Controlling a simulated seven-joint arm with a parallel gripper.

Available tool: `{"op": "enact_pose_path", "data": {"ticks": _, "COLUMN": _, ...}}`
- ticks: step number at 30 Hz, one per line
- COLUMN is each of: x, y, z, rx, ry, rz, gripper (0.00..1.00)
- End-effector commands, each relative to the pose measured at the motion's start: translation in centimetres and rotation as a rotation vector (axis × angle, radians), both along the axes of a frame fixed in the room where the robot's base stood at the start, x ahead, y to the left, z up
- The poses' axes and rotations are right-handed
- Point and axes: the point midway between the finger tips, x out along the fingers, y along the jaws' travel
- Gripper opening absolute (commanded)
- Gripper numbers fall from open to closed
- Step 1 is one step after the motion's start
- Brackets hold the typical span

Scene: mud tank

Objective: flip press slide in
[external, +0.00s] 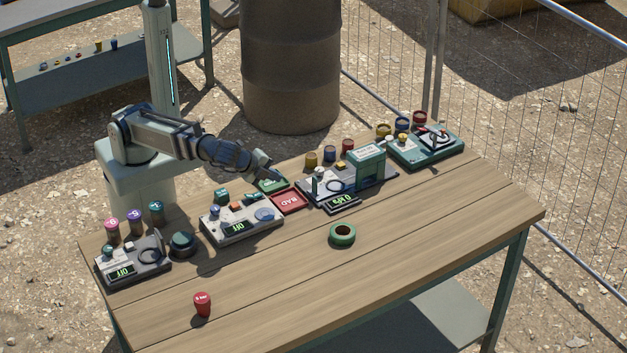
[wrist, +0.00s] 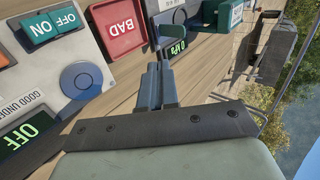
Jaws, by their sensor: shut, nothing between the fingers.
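My gripper (external: 273,175) is shut and empty, above the table by the green and red trays. Right of the trays stands a device with a green box (external: 367,164) and a kPa display (external: 342,203).
Another device reading OFF (external: 133,262) stands at the left, with a dark round knob (external: 183,244) beside it. A green device (external: 426,148) is at the far right. A green tape roll (external: 342,235) and a red cup (external: 202,304) stand in front. The front right table is clear.

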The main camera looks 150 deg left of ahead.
Motion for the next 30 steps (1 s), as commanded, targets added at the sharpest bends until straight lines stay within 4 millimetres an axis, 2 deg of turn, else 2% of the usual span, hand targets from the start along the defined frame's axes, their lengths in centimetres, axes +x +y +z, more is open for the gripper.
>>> {"op": "enact_pose_path", "data": {"ticks": 5, "x": 0.0, "y": 1.4, "z": -1.4, "rx": -0.001, "ry": 0.001, "rz": 0.001, "gripper": 0.00}}
{"op": "enact_pose_path", "data": {"ticks": 19, "x": 0.0, "y": 7.3, "z": -6.8, "rx": -0.001, "ry": 0.001, "rz": 0.003, "gripper": 0.00}}
{"op": "enact_pose_path", "data": {"ticks": 24, "x": 0.0, "y": 9.4, "z": -6.6, "rx": 0.000, "ry": -0.002, "rz": 0.003, "gripper": 0.00}}
{"op": "enact_pose_path", "data": {"ticks": 30, "x": 0.0, "y": 10.8, "z": -6.6, "rx": -0.001, "ry": -0.001, "rz": 0.000, "gripper": 0.00}}
